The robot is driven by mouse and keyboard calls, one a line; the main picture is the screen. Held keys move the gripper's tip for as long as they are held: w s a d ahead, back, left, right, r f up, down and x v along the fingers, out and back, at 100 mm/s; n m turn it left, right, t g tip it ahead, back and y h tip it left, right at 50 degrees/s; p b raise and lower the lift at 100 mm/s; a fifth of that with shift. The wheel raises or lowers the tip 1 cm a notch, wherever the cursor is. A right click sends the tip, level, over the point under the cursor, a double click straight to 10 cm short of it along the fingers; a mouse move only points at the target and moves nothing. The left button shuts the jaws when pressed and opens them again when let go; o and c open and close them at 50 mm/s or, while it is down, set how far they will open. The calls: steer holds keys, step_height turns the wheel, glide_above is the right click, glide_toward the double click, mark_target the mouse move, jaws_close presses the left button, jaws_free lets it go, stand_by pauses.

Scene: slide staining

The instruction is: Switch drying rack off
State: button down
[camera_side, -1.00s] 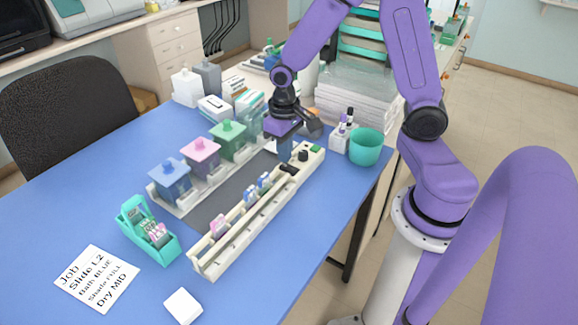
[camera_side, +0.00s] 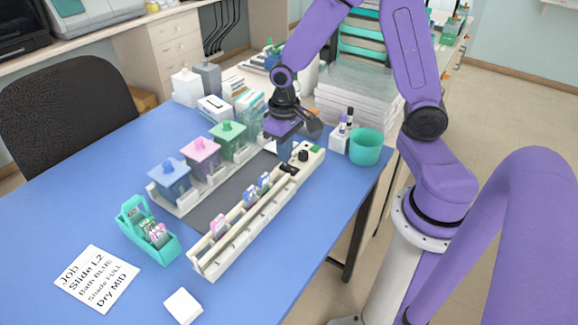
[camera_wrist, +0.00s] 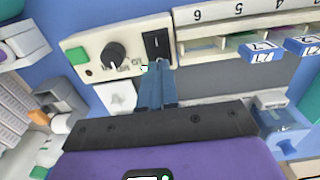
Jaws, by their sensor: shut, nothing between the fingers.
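The drying rack (camera_side: 243,222) is a long cream rail with numbered slots, holding several slides. At its far end is a panel (camera_wrist: 90,42) with a green square (camera_wrist: 77,56), a black round knob (camera_wrist: 113,54) and a black rocker switch (camera_wrist: 156,44). My gripper (camera_wrist: 158,66) is shut and empty, its blue fingertips at the lower edge of the rocker in the wrist view. I cannot tell whether they touch it. In the side view my gripper (camera_side: 285,158) is over the rack's far end, beside the knob, pointing down.
Blue, pink and green lidded baths (camera_side: 201,152) stand left of the rack. A teal cup (camera_side: 366,147) and a small bottle holder (camera_side: 339,140) stand close to the right of my gripper. A teal slide holder (camera_side: 133,216) and job card (camera_side: 97,279) lie at front left.

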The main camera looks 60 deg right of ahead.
mark_target(285, 165)
steer(key=shift+f, duration=0.9)
stand_by(0.5)
steer(key=shift+r, duration=3.5)
steer(key=s+a+r+n, duration=0.2)
steer(key=s+n, duration=0.4)
steer(key=s, duration=0.3)
steer(key=s+a+r+n, duration=0.2)
steer(key=s+n, duration=0.4)
steer(key=s, duration=0.4)
steer(key=shift+s+a+r+n, duration=0.2)
steer(key=shift+a+r+n, duration=0.1)
steer(key=shift+a, duration=0.5)
